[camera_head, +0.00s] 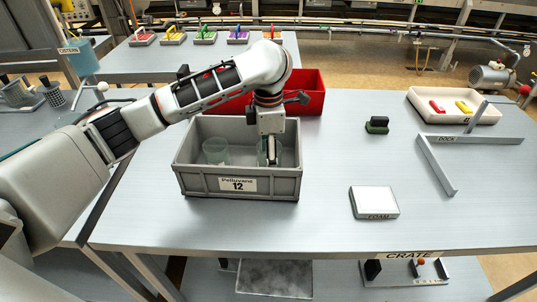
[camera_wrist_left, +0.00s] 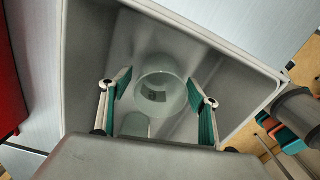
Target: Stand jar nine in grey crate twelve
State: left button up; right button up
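Another jar (camera_wrist_left: 135,124) is partly hidden by the gripper body. I cannot read a nine on either jar. My right gripper is out of view.
A red crate (camera_head: 305,95) stands right behind the grey one. A foam block (camera_head: 374,202), a dark green block (camera_head: 377,125), a metal dock frame (camera_head: 445,165) and a cream tray (camera_head: 420,100) lie to the right. The bench front is clear.

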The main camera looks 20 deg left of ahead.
pick_arm(q)
notch_tip(320, 180, up, 12)
jog(key=shift+r+p, duration=0.15)
jog(key=shift+p, duration=0.75)
jog(key=shift+s, duration=0.1)
